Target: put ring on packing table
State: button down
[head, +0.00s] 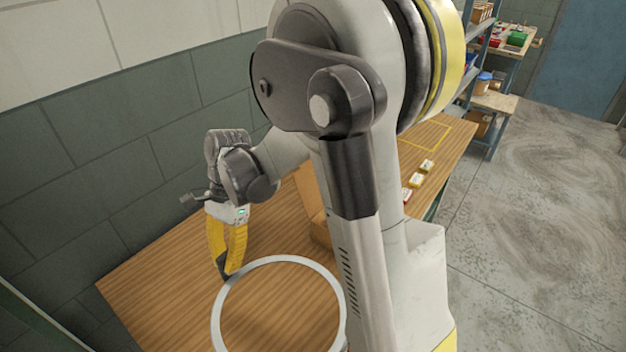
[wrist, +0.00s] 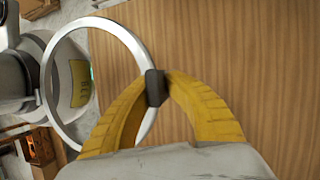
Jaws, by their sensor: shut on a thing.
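The ring (head: 335,282) is a large pale grey hoop. In the head view it shows over the front part of the wooden table (head: 165,275). My gripper (head: 225,276) has yellow fingers with dark tips and is shut on the ring's left rim. In the wrist view the gripper (wrist: 156,88) pinches the rim of the ring (wrist: 118,27), with the wooden table (wrist: 225,35) behind it. I cannot tell whether the ring touches the tabletop. My arm hides part of the table and the ring's right edge in the head view.
A cardboard box (head: 312,205) stands on the table behind my arm. Several small packets (head: 421,172) lie farther back, near a yellow outlined area (head: 428,140). A grey wall (head: 90,170) runs along the left. Shelving (head: 490,75) stands at the back right, with open floor (head: 540,220) to the right.

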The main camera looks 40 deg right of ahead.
jog(key=w+a+f+b, duration=0.1)
jog(key=w+a+f, duration=0.1)
jog(key=w, duration=0.1)
jog(key=w+a+f+b, duration=0.1)
jog(key=w+a+f, duration=0.1)
jog(key=w+a, duration=0.1)
jog(key=w+a+f+b, duration=0.1)
jog(key=w+a+f, duration=0.1)
jog(key=w+f, duration=0.1)
jog(key=shift+a, duration=0.15)
jog(key=shift+f+b, duration=1)
jog(key=shift+f, duration=0.95)
jog(key=shift+f, duration=0.2)
jog(key=c, duration=1.5)
grip_release()
jog(key=shift+r, duration=0.1)
